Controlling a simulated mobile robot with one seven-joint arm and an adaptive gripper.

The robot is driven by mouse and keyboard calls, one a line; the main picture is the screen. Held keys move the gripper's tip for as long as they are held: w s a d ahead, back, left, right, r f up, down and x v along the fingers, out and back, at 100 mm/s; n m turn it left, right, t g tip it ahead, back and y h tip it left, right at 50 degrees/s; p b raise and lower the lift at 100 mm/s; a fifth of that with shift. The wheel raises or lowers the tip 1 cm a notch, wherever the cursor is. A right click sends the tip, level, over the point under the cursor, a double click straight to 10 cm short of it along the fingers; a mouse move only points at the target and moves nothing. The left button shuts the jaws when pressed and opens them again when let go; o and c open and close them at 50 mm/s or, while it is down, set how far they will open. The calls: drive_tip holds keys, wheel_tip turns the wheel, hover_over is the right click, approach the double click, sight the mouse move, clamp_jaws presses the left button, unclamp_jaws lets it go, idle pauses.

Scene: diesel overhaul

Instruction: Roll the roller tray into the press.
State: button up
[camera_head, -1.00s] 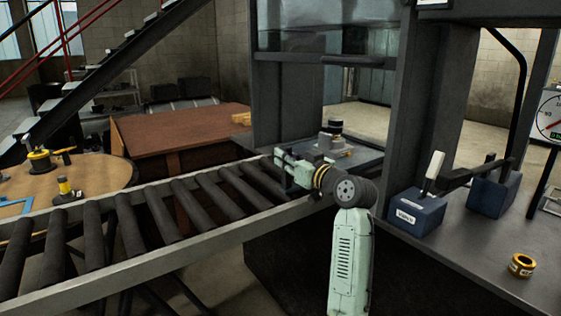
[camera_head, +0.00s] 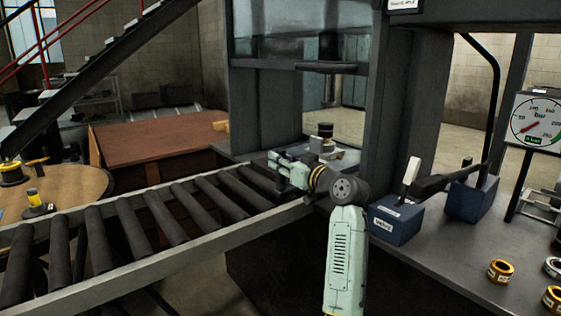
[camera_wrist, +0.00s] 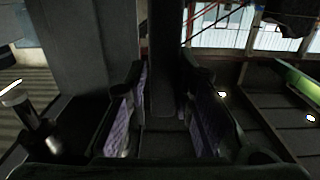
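The roller tray (camera_head: 345,160) is a flat grey plate at the right end of the roller conveyor (camera_head: 190,215), at the press opening. A part with a dark round top (camera_head: 325,140) stands on it. My gripper (camera_head: 280,162) is at the tray's near left side, low over the last rollers; I cannot tell whether it touches the tray. In the wrist view my gripper (camera_wrist: 167,105) has its two fingers apart. A dark upright bar shows between them, and I cannot tell whether it is touched. The press (camera_head: 268,105) has uprights on both sides and a ram (camera_head: 328,90) above the tray.
Right of the press, a bench (camera_head: 440,260) holds a blue pump (camera_head: 397,222) with a lever, another blue block (camera_head: 472,198), several rings and a pressure gauge (camera_head: 537,122). A brown table (camera_head: 155,135) and a round table (camera_head: 70,190) stand behind the conveyor.

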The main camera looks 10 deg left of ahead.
drive_tip(key=o, duration=0.4)
drive_tip(key=shift+d, duration=0.1)
drive_tip(key=shift+d, duration=0.1)
drive_tip(key=v, duration=1.1)
drive_tip(key=shift+s+d, duration=0.25)
drive_tip(key=shift+d, duration=0.1)
